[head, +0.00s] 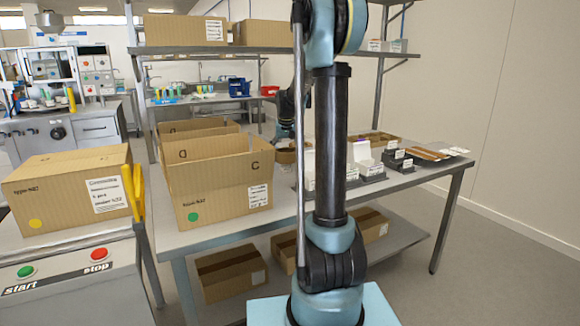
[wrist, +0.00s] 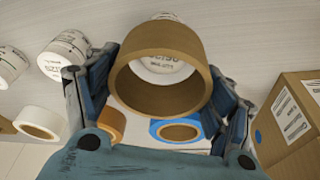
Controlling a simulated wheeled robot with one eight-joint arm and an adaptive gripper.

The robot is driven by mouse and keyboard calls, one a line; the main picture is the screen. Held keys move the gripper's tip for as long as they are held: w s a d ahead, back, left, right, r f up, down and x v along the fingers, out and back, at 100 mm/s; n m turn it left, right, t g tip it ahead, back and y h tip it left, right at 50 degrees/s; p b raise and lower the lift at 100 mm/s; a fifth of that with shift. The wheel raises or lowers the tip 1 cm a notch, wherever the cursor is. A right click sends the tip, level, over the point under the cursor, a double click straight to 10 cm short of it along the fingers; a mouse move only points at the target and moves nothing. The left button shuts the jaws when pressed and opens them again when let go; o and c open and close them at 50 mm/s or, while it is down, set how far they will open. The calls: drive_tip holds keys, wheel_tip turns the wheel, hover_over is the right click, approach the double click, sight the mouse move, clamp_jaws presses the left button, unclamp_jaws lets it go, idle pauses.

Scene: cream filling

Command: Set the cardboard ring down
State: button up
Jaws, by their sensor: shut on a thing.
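The brown cardboard ring (wrist: 160,97) is large in the middle of the wrist view, with its opening facing the camera. My gripper (wrist: 165,72) is shut on it, one blue-grey finger against each side. A white container with printed text (wrist: 160,66) shows through and above the ring; I cannot tell whether they touch.
The wrist view shows white labelled containers (wrist: 65,52), a white roll (wrist: 40,122), an orange roll (wrist: 112,123), a blue roll (wrist: 162,131) and a box (wrist: 292,120). The head view shows an open carton (head: 225,205) on the table and trays (head: 372,170) at right.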

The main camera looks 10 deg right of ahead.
sight(285, 164)
drive_tip(key=shift+a+f, duration=0.1)
drive_tip(key=shift+f, duration=2.35)
drive_tip(key=shift+f, duration=0.1)
drive_tip(key=o, duration=0.9)
drive_tip(key=v, duration=1.2)
drive_tip(key=shift+s, duration=0.1)
